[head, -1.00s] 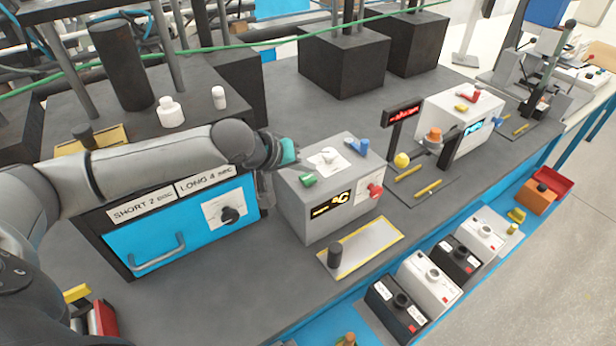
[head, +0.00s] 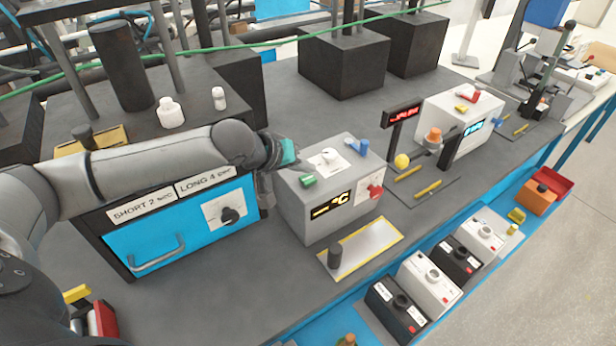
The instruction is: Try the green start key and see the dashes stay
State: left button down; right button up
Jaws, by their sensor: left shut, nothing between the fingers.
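The grey control box (head: 298,212) stands mid-bench. The green start key (head: 308,180) is on its top, at the near left corner. A blue key (head: 358,147) and a white round knob (head: 328,157) are also on top, and a red knob (head: 375,190) is on the front. The display (head: 332,205) on the front shows yellow dashes and °C. My left gripper (head: 266,200) points down just left of the box, shut and empty, apart from the green key. Its fingertips are small and hard to make out. My right gripper is not in view.
A blue-fronted oven-like box (head: 190,232) stands under my left arm. A yellow-edged plate (head: 368,245) with a dark post lies before the control box. A red-lit sign (head: 404,114) and a white box (head: 480,110) stand to the right. Several batteries (head: 428,282) line the front edge.

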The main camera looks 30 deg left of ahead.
aim_at(305, 182)
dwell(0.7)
pick_arm(q)
jog(key=shift+f, duration=0.35)
jog(key=shift+f, duration=0.5)
dwell(0.6)
jog(key=shift+p, duration=0.3)
jog(key=shift+r+p, duration=0.85)
jog(key=shift+p, duration=0.25)
notch_tip(305, 182, up, 5)
jog(key=p, duration=0.6)
jog(key=shift+r, duration=0.1)
